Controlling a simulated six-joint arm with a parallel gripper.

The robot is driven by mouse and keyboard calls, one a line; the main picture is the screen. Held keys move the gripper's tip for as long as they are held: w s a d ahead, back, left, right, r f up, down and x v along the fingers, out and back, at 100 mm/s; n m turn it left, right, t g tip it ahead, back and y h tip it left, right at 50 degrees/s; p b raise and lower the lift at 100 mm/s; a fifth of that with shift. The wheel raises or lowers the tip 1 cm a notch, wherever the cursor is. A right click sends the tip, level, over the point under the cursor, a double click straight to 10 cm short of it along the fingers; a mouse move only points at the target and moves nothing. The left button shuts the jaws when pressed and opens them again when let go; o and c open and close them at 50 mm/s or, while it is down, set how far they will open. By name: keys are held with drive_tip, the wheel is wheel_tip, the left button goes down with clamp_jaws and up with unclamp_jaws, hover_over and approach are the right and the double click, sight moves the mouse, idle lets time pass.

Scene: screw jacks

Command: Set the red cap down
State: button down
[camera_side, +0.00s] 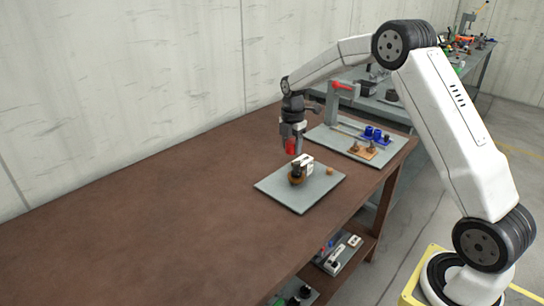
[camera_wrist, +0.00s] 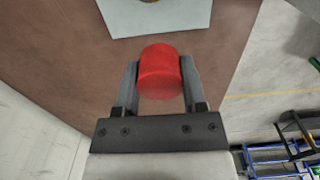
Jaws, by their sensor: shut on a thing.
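The red cap (camera_wrist: 160,72) is between the two fingers of my gripper (camera_wrist: 159,88) in the wrist view. The gripper is shut on it. In the side view the red cap (camera_side: 290,146) hangs under my gripper (camera_side: 292,140), above the brown table. It appears close behind a grey plate (camera_side: 312,204) in the picture, and I cannot tell its exact height. The plate carries a brown round part with a dark and white piece (camera_side: 302,163) on it.
A small orange-brown piece (camera_side: 330,171) sits on the same plate. Behind it, a second grey plate (camera_side: 330,142) holds a stand with a red lever (camera_side: 343,86), a blue tray (camera_side: 374,134) and a tan tray with brown parts (camera_side: 361,151). The table's left side (camera_side: 130,230) is bare.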

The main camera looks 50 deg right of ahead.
drive_tip(key=s+a+f, duration=0.3)
drive_tip(key=s+a, duration=0.8)
drive_tip(key=a, duration=0.4)
drive_tip(key=shift+s+a, duration=0.25)
drive_tip(key=shift+a, duration=0.15)
hover_over(251, 216)
drive_tip(key=f, duration=0.5)
drive_tip(key=s+f, duration=0.1)
drive_tip(key=f, duration=0.2)
drive_tip(key=shift+a+f, duration=0.1)
drive_tip(key=shift+f, duration=0.15)
drive_tip(key=shift+w+f, duration=0.45)
